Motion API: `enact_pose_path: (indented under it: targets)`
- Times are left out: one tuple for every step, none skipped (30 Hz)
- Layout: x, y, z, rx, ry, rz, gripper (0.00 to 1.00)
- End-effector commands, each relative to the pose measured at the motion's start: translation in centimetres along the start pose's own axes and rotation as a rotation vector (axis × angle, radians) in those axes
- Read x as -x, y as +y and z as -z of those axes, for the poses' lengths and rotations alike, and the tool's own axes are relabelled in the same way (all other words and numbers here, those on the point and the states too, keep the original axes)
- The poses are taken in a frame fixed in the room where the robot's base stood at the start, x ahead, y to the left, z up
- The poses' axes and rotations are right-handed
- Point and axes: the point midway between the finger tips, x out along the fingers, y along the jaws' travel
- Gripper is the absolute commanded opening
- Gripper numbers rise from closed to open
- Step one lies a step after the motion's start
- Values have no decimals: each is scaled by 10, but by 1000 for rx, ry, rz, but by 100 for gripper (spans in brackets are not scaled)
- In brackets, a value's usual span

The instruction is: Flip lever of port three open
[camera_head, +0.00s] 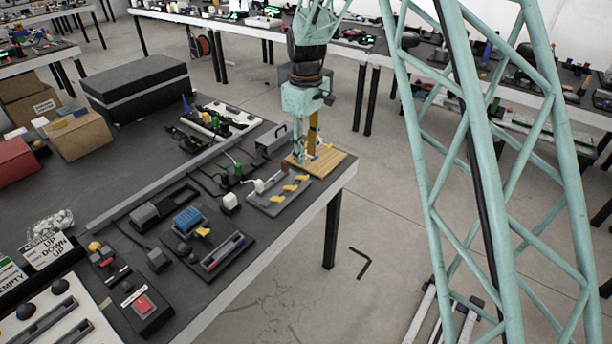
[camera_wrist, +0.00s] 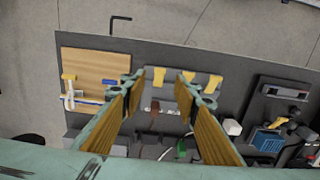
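A grey port panel (camera_head: 264,205) with three yellow levers (camera_head: 289,188) lies near the table's edge in the head view. In the wrist view, the panel (camera_wrist: 174,92) shows one yellow lever (camera_wrist: 158,77) between my fingertips, one (camera_wrist: 187,76) by the right fingertip and one (camera_wrist: 213,83) beyond it. Which lever belongs to port three cannot be told. A brown plug (camera_wrist: 155,109) sits at the panel's lower edge. My gripper (camera_wrist: 161,82) is open and empty, pointing down; in the head view, my gripper (camera_head: 307,155) is over the wooden board beside the panel.
The wooden board (camera_head: 328,163) adjoins the panel at the table's edge. A white plug (camera_head: 230,203), green plug (camera_head: 238,170) and cables crowd the panel's inner side. A blue ribbed block (camera_head: 187,220) stands nearer.

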Motion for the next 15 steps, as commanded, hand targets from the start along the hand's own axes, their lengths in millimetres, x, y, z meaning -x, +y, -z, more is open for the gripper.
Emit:
enact_pose_path:
  targets:
    - [-9, 0, -1, 0, -1, 1, 28]
    - [-13, 0, -1, 0, -1, 1, 28]
    - [-18, 0, 0, 0, -1, 1, 28]
    - [-22, 0, 0, 0, -1, 1, 28]
    - [-26, 0, 0, 0, -1, 1, 28]
    - [-32, 0, -1, 0, -2, 1, 28]
    - [-36, 0, -1, 0, -2, 1, 28]
    - [-40, 0, 0, 0, -1, 1, 28]
    - [-45, 0, 0, 0, -1, 1, 28]
    - [-49, 0, 0, 0, 0, 0, 28]
    - [-52, 0, 0, 0, -1, 0, 28]
    - [-57, 0, 0, 0, -1, 1, 28]
    - [-61, 0, 0, 0, -1, 1, 28]
    - [-64, 0, 0, 0, -1, 1, 28]
    - [-69, 0, 0, 0, 0, 0, 28]
